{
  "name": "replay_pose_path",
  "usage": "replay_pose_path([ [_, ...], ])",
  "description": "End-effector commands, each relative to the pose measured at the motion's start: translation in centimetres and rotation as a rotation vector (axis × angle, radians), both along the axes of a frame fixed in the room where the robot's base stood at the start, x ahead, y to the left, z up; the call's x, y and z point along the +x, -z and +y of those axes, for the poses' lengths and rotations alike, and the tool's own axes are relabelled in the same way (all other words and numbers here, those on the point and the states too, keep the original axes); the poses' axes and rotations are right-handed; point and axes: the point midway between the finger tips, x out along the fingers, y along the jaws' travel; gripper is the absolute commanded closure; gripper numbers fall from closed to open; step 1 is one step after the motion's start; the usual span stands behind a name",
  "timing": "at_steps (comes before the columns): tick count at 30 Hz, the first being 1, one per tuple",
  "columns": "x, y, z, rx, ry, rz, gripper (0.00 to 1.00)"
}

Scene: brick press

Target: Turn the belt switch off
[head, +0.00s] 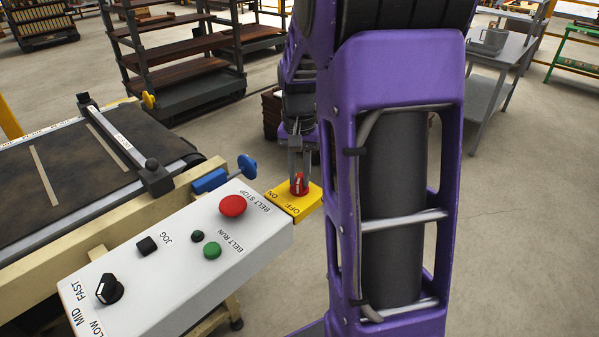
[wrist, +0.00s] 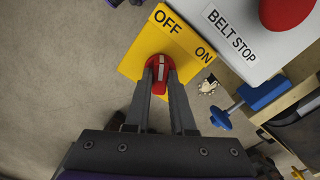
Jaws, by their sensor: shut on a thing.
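The belt switch is a red knob (head: 298,185) with a white mark on a yellow plate (head: 312,203) at the end of the control panel. The plate is lettered OFF and ON. In the wrist view the knob (wrist: 161,66) sits between my two fingertips, and its white mark points up toward the word OFF on the plate (wrist: 140,58), not toward ON. My gripper (head: 298,172) comes down from above and is shut on the knob. It also shows in the wrist view (wrist: 161,76). The fingers hide the knob's sides.
The white control panel (head: 130,298) carries a red BELT STOP button (head: 233,205), a green BELT RUN button (head: 212,250) and a black speed dial (head: 109,289). A blue-handled clamp (head: 246,166) stands close to the switch. The conveyor belt (head: 60,165) lies at the left.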

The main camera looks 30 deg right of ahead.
Motion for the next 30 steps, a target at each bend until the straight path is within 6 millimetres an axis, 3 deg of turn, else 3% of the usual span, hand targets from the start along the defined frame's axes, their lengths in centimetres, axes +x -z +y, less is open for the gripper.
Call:
replay_pose_path([
  [12, 0.02, -0.1, -0.02, 0.0, -0.201, -0.001, 1.0],
  [29, 0.04, -0.08, 0.0, -0.001, -0.234, -0.001, 1.0],
  [30, 0.04, -0.08, 0.0, -0.001, -0.234, -0.002, 0.76],
])
